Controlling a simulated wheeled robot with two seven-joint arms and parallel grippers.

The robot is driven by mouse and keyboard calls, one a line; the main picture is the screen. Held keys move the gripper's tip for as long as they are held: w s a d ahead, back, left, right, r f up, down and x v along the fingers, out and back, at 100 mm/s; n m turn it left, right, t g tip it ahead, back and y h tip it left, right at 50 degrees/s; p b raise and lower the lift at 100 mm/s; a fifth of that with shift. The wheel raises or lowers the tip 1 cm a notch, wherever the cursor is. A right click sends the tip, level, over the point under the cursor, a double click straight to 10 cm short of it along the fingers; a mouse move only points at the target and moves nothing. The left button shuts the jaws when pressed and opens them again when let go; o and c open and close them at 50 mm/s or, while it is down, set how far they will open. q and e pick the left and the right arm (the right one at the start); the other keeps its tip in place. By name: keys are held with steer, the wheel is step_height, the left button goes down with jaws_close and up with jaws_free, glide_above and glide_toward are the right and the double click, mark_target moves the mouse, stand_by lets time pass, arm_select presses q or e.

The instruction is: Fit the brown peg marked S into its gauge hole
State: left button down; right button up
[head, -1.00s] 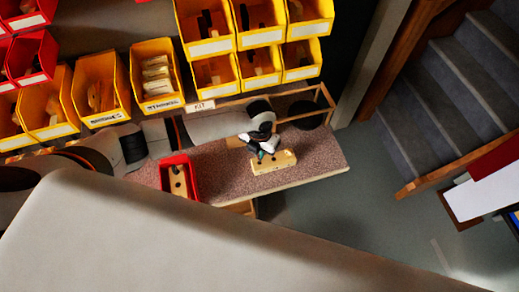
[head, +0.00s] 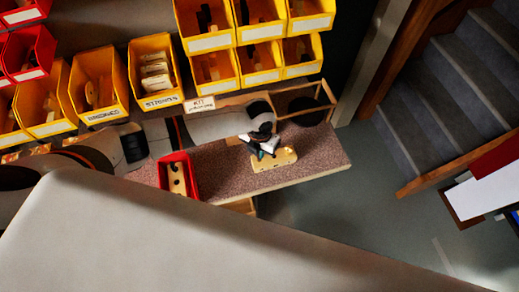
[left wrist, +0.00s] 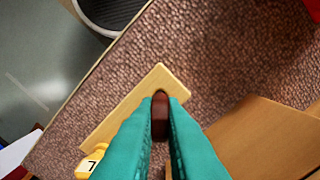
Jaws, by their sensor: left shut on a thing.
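My left gripper (head: 262,153) is over the light wooden gauge block (head: 285,159) on the bench. In the left wrist view my left gripper (left wrist: 160,118) has teal fingers shut on a dark brown peg (left wrist: 160,104). The peg is in front of the pale gauge block (left wrist: 132,102), near its right end in that view. The fingers hide much of the peg and part of the block. I cannot tell whether the peg's lower end is in a hole, and no S mark shows. My right gripper is not in view.
A red bin (head: 163,175) stands on the speckled bench (head: 216,170) left of the block. A brown wooden piece (left wrist: 262,140) lies beside the fingers, and a yellow piece marked 7 (left wrist: 90,162) is at the block's end. A dark round container (head: 305,110) stands behind.

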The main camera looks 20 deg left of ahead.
arm_select(q)
steer(key=shift+f+b, duration=0.8)
steer(key=shift+f, duration=0.3)
steer(key=c, duration=1.5)
jaws_free()
steer(key=shift+o, duration=0.2)
steer(key=shift+r, duration=0.15)
step_height(320, 180, up, 12)
steer(key=shift+f+b, duration=0.1)
steer(key=shift+b, duration=0.6)
